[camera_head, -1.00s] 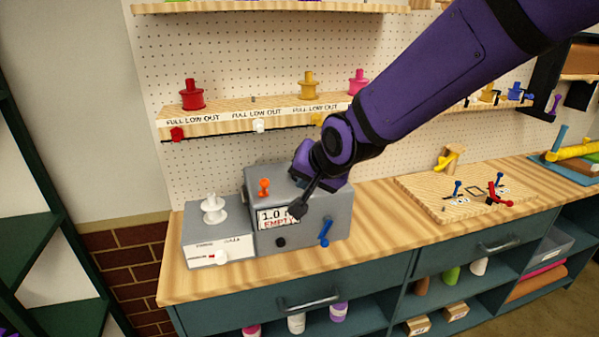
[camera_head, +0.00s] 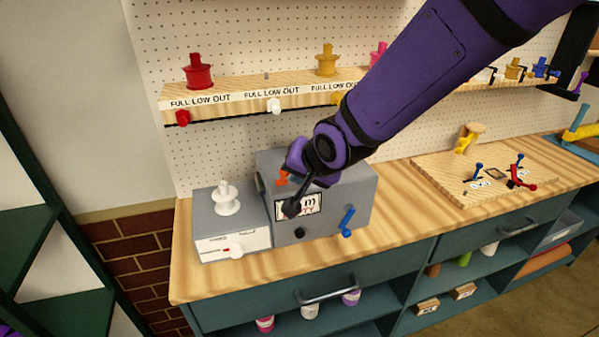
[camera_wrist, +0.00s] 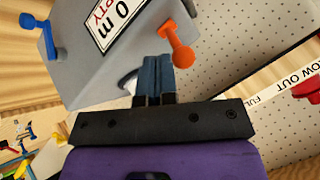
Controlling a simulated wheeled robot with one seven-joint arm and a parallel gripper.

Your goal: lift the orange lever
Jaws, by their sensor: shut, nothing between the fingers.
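The orange lever (camera_head: 282,179) sits on the upper left of the grey machine (camera_head: 362,197). In the wrist view the orange lever (camera_wrist: 178,42) lies just beyond and to the right of the fingertips, its round knob close to them. My gripper (camera_wrist: 158,62) is shut and empty, with its two dark blue fingers together beside the machine's face. I cannot tell whether the fingers touch the lever.
A blue lever (camera_head: 347,222) and a black knob (camera_head: 299,233) are on the machine's front. A white spool (camera_head: 227,199) stands on the box to its left. A spool shelf (camera_head: 220,98) hangs behind.

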